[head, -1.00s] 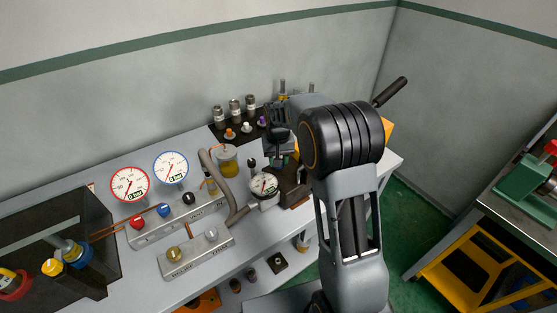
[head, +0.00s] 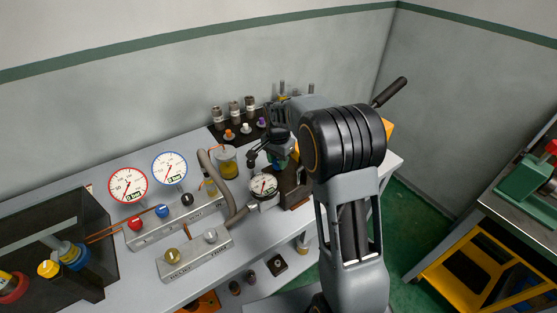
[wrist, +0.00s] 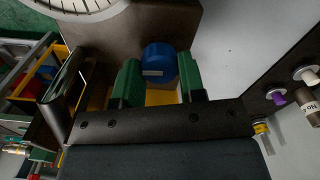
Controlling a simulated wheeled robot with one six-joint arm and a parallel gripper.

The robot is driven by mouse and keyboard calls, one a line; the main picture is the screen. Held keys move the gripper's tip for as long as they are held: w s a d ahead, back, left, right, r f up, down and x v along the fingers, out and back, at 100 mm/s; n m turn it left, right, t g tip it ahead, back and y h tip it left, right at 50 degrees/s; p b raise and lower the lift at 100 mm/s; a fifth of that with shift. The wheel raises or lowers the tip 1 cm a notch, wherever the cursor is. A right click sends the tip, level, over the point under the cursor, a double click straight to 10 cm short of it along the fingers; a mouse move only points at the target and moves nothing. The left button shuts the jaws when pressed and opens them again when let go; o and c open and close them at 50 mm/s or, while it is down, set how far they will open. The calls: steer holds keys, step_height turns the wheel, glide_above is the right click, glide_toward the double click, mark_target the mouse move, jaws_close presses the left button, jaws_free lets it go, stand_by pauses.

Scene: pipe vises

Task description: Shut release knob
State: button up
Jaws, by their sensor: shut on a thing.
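A blue round knob (wrist: 159,53) with a pale label on its side stands against a dark brown block (wrist: 135,25) in the wrist view. I take it for the release knob, though no name is readable. My gripper (wrist: 158,68) has its green fingers on either side of the knob and is shut on it. In the head view my gripper is at the dark block beside the dial gauge (head: 264,185), largely hidden by my own arm. The knob cannot be made out there.
Red (head: 135,224), blue (head: 162,211) and black (head: 187,199) knobs sit on a manifold at left. Gold (head: 172,256) and silver (head: 210,236) knobs sit on the nearer block. A grey hose (head: 230,205) curves beside the gauge. Small fittings (head: 234,109) stand behind.

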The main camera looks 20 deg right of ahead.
steer(key=shift+r+m, duration=0.1)
steer(key=shift+m, duration=0.4)
steer(key=o, duration=0.9)
step_height(320, 180, up, 14)
steer(key=shift+f+b, duration=0.15)
steer(key=shift+b, duration=0.15)
stand_by(0.4)
